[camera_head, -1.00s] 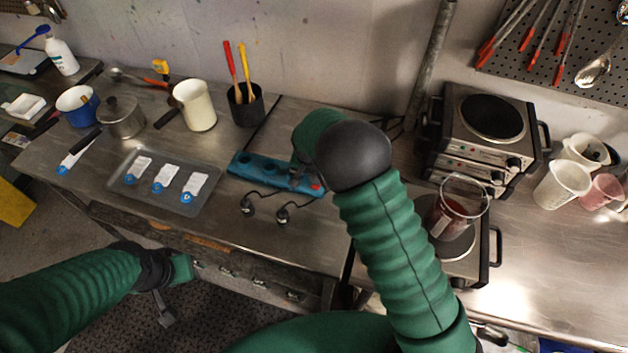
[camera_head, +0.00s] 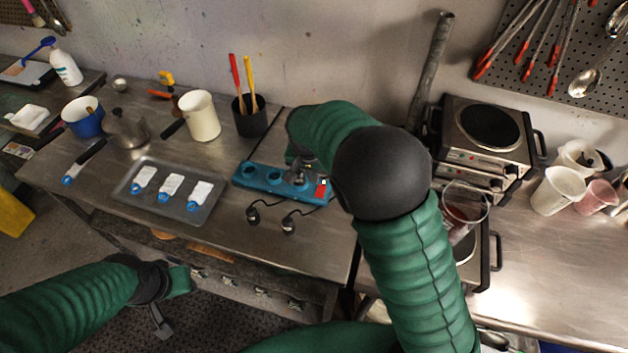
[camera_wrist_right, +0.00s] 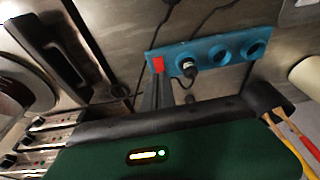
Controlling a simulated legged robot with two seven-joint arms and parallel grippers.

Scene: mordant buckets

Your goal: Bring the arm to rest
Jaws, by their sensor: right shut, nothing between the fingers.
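My right arm bends across the middle of the head view. Its gripper (camera_head: 300,172) is mostly hidden behind the forearm, beside the blue power strip (camera_head: 245,178). In the right wrist view, the dark fingers of my right gripper (camera_wrist_right: 157,84) are shut and empty, close to the red switch (camera_wrist_right: 158,65) on the strip's end; I cannot tell whether they touch it. A black plug (camera_wrist_right: 188,68) sits in the strip. My left gripper (camera_head: 162,312) hangs low at the left, in front of the bench and away from its objects; its jaws are unclear.
A metal tray (camera_head: 135,203) with several labelled packets lies on the bench left of the strip. Loose plugs (camera_head: 288,226) lie in front of the strip. Hot plates (camera_head: 488,128) and a glass beaker (camera_head: 463,210) of red liquid stand right of my arm.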

